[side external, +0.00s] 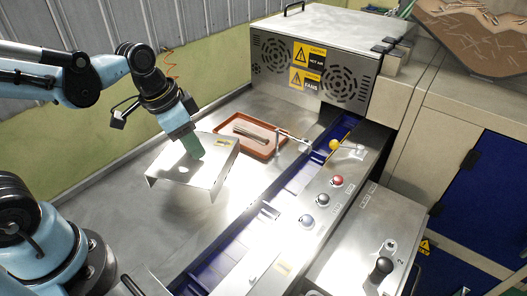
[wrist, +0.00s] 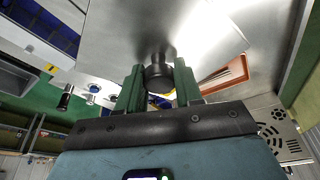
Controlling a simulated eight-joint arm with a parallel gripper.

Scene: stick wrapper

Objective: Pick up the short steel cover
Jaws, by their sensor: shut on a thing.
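The short steel cover (side external: 172,166) is a bent metal sheet with turned-down sides, over the steel table left of the blue channel. In the wrist view the cover (wrist: 115,50) fills the upper middle. Its round black knob (wrist: 158,72) sits between the two green fingers. My gripper (side external: 195,152) comes down from the upper left onto the cover's top, and in the wrist view my gripper (wrist: 158,82) is shut on the knob. The fingers hide the knob in the side view. I cannot tell whether the cover's lower edges touch the table.
A reddish-brown tray (side external: 277,153) with sticks lies just behind the cover. A steel fan housing (side external: 315,60) stands at the back. The blue channel (side external: 245,240) and a panel with buttons (side external: 307,220) run along the right. The table (side external: 110,195) is clear to the left.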

